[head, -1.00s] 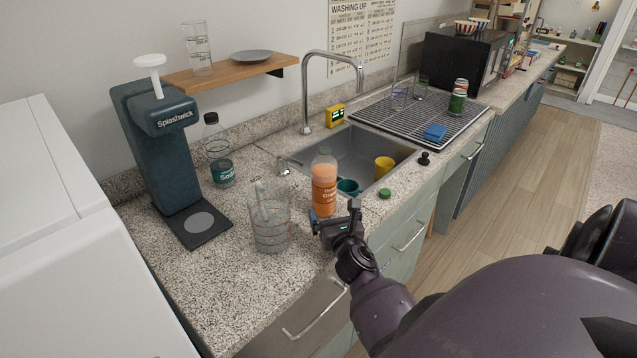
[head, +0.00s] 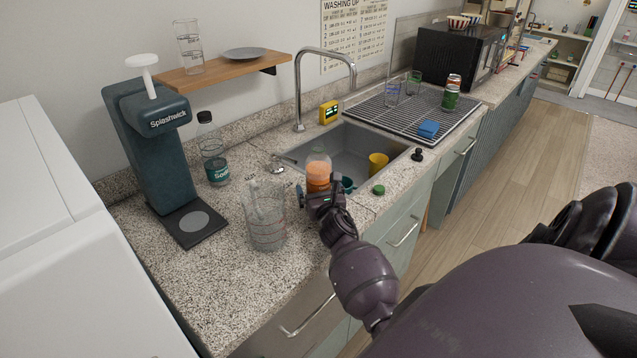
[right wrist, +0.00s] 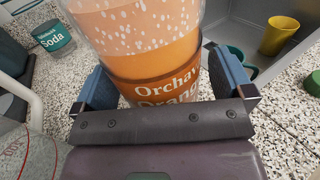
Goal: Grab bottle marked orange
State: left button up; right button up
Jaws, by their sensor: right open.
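The orange bottle (head: 318,174) stands upright on the speckled counter in front of the sink, its clear top and orange drink showing in the head view. My right gripper (head: 321,194) is at the bottle, hiding its lower part and label. In the right wrist view the bottle (right wrist: 150,50), with a label reading "Orcha… Orang…", fills the space between the two blue finger pads of my right gripper (right wrist: 165,90). The fingers are open, one on each side of the bottle. My left gripper is not in view.
A clear measuring jug (head: 265,218) stands close left of the bottle. A soda bottle (head: 213,150) and the Splashwick machine (head: 150,145) stand further left. The sink (head: 350,150) with a yellow cup (head: 378,163) lies behind; a green cap (head: 379,190) lies to the right.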

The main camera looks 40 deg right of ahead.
aim_at(319, 161)
jog(key=c, duration=1.3)
jog(key=shift+r, duration=0.15)
notch_tip(319, 161, up, 9)
jog(key=p, duration=0.3)
notch_tip(319, 161, up, 9)
jog(key=shift+r, duration=0.1)
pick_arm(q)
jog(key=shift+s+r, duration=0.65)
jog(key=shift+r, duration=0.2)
pick_arm(e)
jog(key=shift+r, duration=0.8)
